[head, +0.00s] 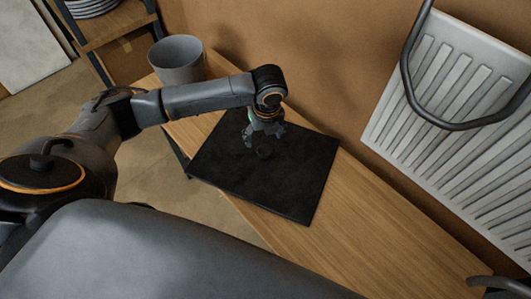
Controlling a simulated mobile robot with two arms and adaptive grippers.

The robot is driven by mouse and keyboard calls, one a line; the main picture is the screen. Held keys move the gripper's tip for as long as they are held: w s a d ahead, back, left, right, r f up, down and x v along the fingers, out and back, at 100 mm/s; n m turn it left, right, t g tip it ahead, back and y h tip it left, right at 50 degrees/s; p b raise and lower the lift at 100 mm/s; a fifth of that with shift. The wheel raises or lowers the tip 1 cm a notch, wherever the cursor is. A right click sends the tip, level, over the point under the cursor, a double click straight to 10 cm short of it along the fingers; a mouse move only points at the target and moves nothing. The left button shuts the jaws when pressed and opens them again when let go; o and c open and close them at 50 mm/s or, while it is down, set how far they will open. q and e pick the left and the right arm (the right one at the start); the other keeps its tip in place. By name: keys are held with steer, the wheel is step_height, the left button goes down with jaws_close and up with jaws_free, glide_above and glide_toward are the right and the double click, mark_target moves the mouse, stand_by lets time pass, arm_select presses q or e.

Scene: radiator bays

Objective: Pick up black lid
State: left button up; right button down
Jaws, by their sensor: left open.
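A small dark round piece, which looks like the black lid (265,152), lies on a black square mat (300,190). It is hard to make out, dark on dark. My left gripper (261,142) is open and points down, just above and beside the small dark piece. I cannot tell whether its fingers touch the piece. My right gripper is not in view.
The mat lies on a narrow wooden bench (385,225) along a brown wall. A grey bucket (178,62) stands at its far left end. A white radiator (455,100) with a dark rail (410,75) is at right. The bench right of the mat is clear.

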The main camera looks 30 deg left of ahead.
mark_target(265, 150)
arm_select(q)
step_height(265, 150, down, 2)
steer(key=shift+w+f, duration=0.15)
steer(key=shift+w+a+f, duration=0.1)
steer(key=shift+w+f, duration=0.05)
steer(key=shift+f, duration=0.1)
steer(key=f+p, duration=0.1)
steer(key=f, duration=0.3)
steer(key=shift+w+f+p, duration=0.1)
steer(key=shift+w+p, duration=0.1)
steer(key=shift+p, duration=0.1)
steer(key=shift+f, duration=0.45)
steer(key=shift+w, duration=0.1)
jaws_close()
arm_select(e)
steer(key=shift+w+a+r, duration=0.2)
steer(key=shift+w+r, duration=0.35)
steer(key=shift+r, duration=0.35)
